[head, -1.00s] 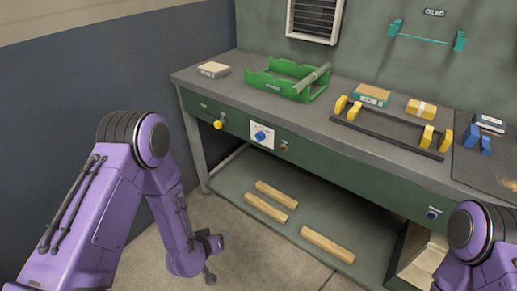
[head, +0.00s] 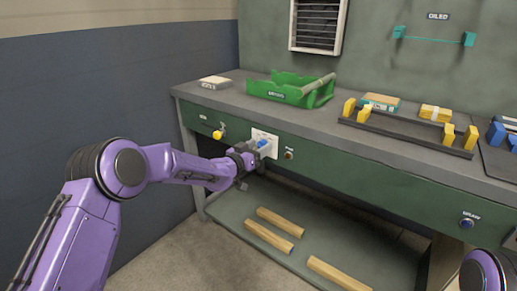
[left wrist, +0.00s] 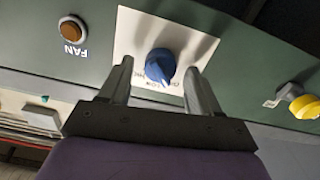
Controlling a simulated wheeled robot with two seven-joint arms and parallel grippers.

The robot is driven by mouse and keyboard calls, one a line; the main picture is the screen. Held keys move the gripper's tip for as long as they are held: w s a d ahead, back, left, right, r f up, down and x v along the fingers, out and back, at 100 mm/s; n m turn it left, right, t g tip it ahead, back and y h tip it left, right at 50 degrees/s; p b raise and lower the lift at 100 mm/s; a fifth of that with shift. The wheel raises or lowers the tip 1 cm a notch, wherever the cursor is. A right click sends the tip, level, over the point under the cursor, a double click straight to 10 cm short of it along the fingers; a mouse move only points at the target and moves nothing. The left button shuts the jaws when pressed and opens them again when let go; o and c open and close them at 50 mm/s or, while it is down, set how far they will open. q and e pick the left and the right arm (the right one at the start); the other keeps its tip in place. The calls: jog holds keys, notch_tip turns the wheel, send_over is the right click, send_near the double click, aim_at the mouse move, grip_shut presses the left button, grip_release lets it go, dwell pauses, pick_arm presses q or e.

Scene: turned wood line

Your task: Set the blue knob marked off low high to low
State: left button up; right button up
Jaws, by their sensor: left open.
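The blue knob (left wrist: 160,65) sits on a white plate (left wrist: 190,45) on the bench's green front panel. In the head view the knob (head: 263,144) shows just beyond my left gripper (head: 252,152). In the left wrist view my left gripper (left wrist: 158,82) is open, with one finger on each side of the knob and gaps between. The fingers do not appear to touch it. My right gripper is out of view; only part of my right arm shows at the lower right.
A brown button marked FAN (left wrist: 72,29) and a yellow-handled valve (left wrist: 302,106) flank the plate. A green tray (head: 290,91) and a black rack with yellow blocks (head: 410,134) stand on the bench top (head: 330,120). Wooden bars (head: 268,236) lie on the lower shelf.

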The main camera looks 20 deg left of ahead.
pick_arm(q)
jog(key=shift+w+d, duration=0.15)
jog(key=shift+w, duration=0.1)
jog(key=shift+c, duration=0.3)
jog(key=c, duration=1)
